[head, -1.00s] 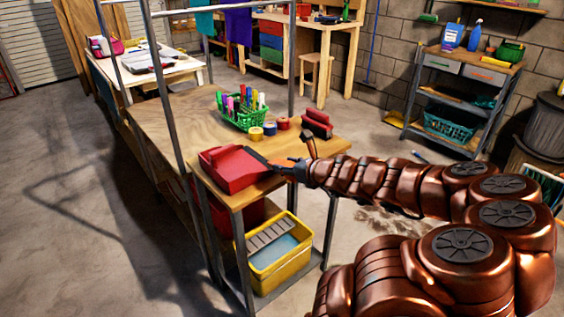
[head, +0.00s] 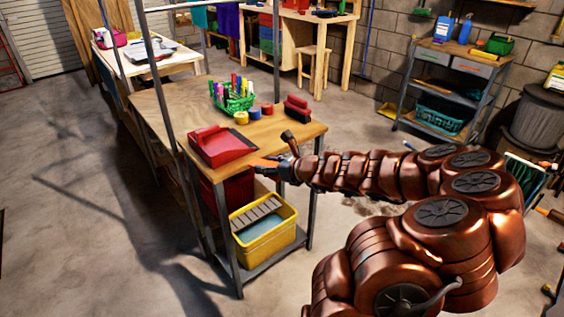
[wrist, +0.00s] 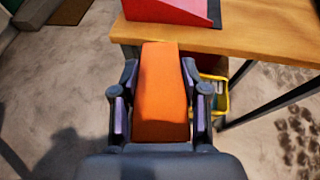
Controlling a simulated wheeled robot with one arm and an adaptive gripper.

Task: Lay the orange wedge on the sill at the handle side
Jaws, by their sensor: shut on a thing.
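The orange wedge (wrist: 160,92) is a long block held between the two fingers of my gripper (wrist: 160,100) in the wrist view. It points away from my palm, with its far end near the wooden table's edge. In the head view the wedge (head: 264,163) shows as a small orange patch at the tip of my gripper (head: 279,168), by the near edge of the table. I cannot tell whether it touches the table. I cannot make out a sill or its handle side in either view.
The wooden table (head: 262,146) holds a red dustpan (head: 222,146), a green basket (head: 235,101) of markers, tape rolls and a red brush (head: 297,108). A yellow bucket (head: 264,240) stands on its lower shelf. Floor (head: 80,215) at left is clear.

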